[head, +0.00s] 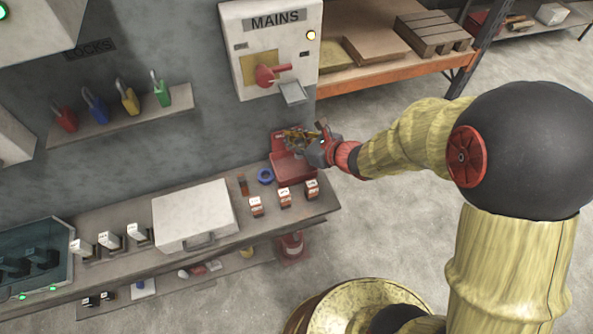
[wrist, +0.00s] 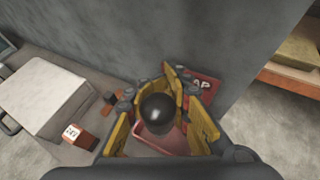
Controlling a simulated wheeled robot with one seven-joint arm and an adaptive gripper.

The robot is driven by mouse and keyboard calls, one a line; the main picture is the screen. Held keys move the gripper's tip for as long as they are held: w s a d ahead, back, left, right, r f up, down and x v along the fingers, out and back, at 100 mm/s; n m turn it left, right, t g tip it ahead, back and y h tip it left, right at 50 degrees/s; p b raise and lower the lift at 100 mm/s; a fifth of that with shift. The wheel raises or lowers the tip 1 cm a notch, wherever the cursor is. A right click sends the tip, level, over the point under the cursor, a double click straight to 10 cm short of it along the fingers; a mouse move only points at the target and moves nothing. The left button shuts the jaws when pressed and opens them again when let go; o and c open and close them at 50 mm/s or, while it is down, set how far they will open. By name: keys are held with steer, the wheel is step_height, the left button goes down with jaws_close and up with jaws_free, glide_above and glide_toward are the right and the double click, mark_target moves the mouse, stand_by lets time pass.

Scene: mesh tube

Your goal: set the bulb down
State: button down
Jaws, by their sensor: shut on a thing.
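My gripper (head: 299,137) is over the right end of the bench, above a red tray-like box (head: 290,170) by the wall. In the wrist view my gripper (wrist: 165,95) has its yellow fingers closed around a dark, round-topped bulb (wrist: 156,110). The red box (wrist: 174,140) shows below the bulb, with a lettered red panel (wrist: 203,86) behind. The bulb cannot be made out in the head view. I cannot tell whether its lower end touches the box.
A blue ring (head: 265,176) and several red labelled blocks (head: 284,198) lie near the box. A white case (head: 193,215) stands further left on the bench. The MAINS panel (head: 270,45) hangs above, with a lowered flap (head: 292,92). Orange shelving (head: 400,72) stands right.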

steer(key=s+a+f+n+g+y+b, duration=0.1)
steer(key=s+a+n+g+y+b, duration=0.2)
steer(key=s+a, duration=0.5)
steer(key=h+b, duration=0.1)
steer(key=b, duration=0.3)
glide_above(295, 169)
steer(key=shift+n, duration=0.3)
steer(key=f, duration=0.9)
steer(key=shift+s+a+f, duration=0.15)
steer(key=shift+a+f, duration=0.05)
steer(key=shift+a, duration=0.15)
steer(key=shift+d+f, duration=0.1)
steer(key=shift+f, duration=0.1)
steer(key=shift+w+d+f+b, duration=0.1)
steer(key=shift+f+b, duration=0.25)
steer(key=shift+f, duration=0.5)
steer(key=shift+w+d+f+b, duration=0.1)
steer(key=shift+f+b, duration=0.2)
steer(key=shift+f, duration=0.55)
steer(key=shift+f, duration=0.25)
steer(key=c, duration=1.6)
jaws_free()
